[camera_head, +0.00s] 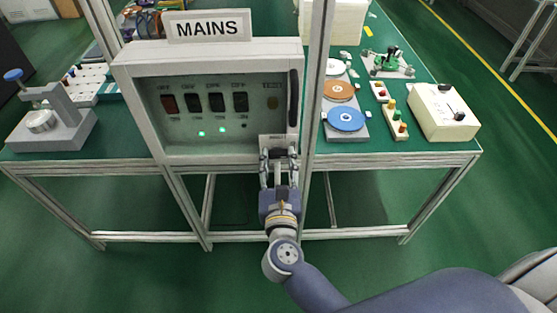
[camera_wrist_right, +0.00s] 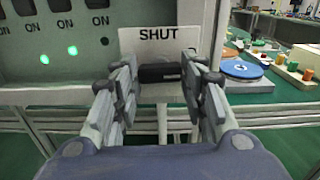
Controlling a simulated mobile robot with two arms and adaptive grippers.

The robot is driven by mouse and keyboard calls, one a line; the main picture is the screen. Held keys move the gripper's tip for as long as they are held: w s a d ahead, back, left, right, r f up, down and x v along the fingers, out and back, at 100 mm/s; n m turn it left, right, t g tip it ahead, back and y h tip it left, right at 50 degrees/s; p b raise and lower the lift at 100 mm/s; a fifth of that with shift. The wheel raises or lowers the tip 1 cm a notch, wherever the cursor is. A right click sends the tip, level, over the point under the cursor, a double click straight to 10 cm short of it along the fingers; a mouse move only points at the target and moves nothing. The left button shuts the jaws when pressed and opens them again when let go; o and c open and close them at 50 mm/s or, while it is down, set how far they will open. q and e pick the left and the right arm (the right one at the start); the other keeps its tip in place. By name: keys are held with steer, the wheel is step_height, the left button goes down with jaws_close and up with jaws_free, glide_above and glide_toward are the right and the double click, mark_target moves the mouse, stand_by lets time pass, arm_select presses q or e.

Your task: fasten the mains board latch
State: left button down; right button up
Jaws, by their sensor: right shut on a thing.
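The mains board (camera_head: 150,95) is a pale box under a "MAINS" sign (camera_head: 208,27), with a row of dark switches and two lit green lamps. Its latch plate (camera_head: 278,140) is at the lower right corner; in the right wrist view the plate reads "SHUT" (camera_wrist_right: 159,35). The black latch handle (camera_wrist_right: 160,73) lies across below that word. My right gripper (camera_head: 279,158) reaches up to it from below, its fingers shut on the handle from both sides. They partly hide the handle's ends. My left gripper is not in view.
An upright frame post (camera_head: 316,75) stands just right of the board. To its right on the green bench are a blue disc (camera_head: 346,118), an orange disc (camera_head: 339,90) and a cream box (camera_head: 440,115). A grey gauge stand (camera_head: 62,120) is at the left. The floor in front is clear.

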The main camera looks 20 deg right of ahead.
steer(key=n+p, duration=0.3)
steer(key=shift+r+n, duration=0.2)
steer(key=shift+n, duration=0.1)
steer(key=n+p, duration=0.4)
steer(key=n, duration=0.1)
steer(key=n+p, duration=0.4)
steer(key=n, duration=0.1)
steer(key=shift+n, duration=0.4)
steer(key=shift+f+n+p, duration=0.2)
steer(key=shift+n+p, duration=0.6)
steer(key=shift+n, duration=0.7)
steer(key=o, duration=1.1)
steer(key=shift+c, duration=0.2)
